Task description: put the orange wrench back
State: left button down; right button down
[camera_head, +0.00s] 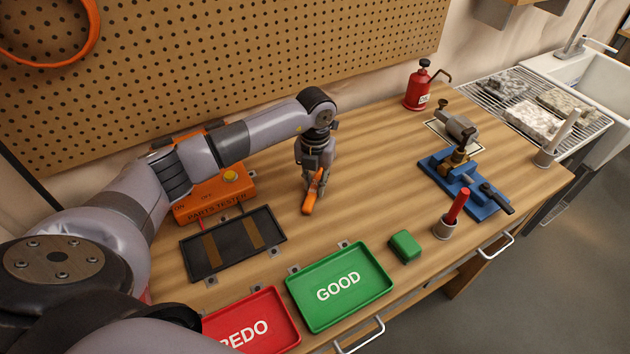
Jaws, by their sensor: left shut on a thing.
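The orange wrench (310,198) is in the jaws of my left gripper (316,180). The gripper points down over the middle of the wooden workbench (375,150), and its fingers are shut on the wrench. The wrench hangs tilted, with its lower end close to the bench top; I cannot tell whether it touches. My left arm reaches in from the left across the orange parts tester (215,203) and hides part of it. My right gripper is not in view.
A black tray (275,240), a green GOOD tray (380,290) and a red REDO tray (290,310) lie in front. A green block (405,246), red-handled tool in a cup (446,229), blue vise (440,172) and red can (417,92) stand right. Pegboard (250,60) rises behind.

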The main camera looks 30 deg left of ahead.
aim_at(315, 185)
pick_arm(q)
jog(key=shift+f, duration=0.25)
jog(key=c, duration=1.4)
grip_release()
jog(key=shift+o, duration=0.2)
jog(key=shift+f, duration=0.1)
notch_tip(315, 185, up, 12)
